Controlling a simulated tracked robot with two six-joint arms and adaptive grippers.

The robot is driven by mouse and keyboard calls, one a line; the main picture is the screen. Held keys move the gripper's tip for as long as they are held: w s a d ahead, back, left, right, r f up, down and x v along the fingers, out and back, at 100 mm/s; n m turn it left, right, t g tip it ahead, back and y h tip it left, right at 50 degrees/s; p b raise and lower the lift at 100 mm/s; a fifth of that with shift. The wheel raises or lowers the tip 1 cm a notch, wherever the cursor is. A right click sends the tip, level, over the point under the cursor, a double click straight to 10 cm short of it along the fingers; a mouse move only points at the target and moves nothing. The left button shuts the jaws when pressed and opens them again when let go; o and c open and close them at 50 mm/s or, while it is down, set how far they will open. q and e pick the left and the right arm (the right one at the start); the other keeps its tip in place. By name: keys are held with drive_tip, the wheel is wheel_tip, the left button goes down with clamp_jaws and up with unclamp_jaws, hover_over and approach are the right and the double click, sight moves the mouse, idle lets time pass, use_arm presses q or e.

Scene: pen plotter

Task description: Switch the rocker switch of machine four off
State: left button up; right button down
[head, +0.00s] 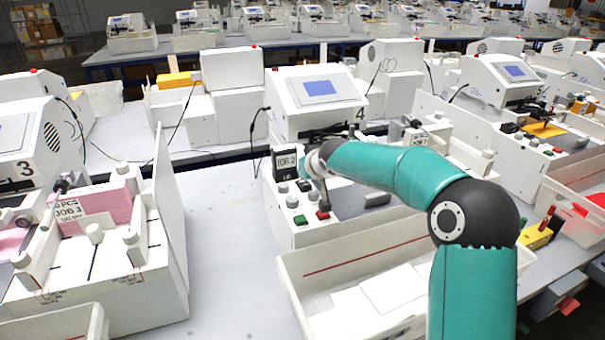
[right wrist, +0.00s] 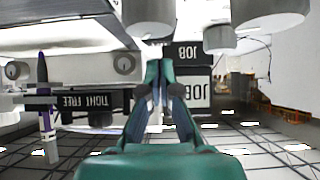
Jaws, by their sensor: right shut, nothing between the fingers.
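Machine four (head: 318,88) is a white plotter with a blue screen and a "4" on its side. Its front panel (head: 295,240) carries pale knobs, a green button (head: 300,220) and a red button (head: 323,214). I cannot make out its rocker switch in either view. My right gripper is mostly hidden behind my wrist in the head view, beside the black "JOB 2" sign (head: 286,161) at the panel. In the right wrist view my right gripper (right wrist: 160,70) is shut and empty, its fingertips near the upside-down JOB sign (right wrist: 190,93). My left gripper is not in view.
A white bin (head: 290,285) with paper stands in front of machine four, below my right arm. Machine three (head: 25,160) stands left, with a pink stack (head: 95,205). The bench (head: 215,225) between them is clear. Round knobs (right wrist: 270,14) hang close in the right wrist view.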

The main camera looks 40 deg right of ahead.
drive_tip(key=v, duration=1)
drive_tip(key=shift+s, duration=0.1)
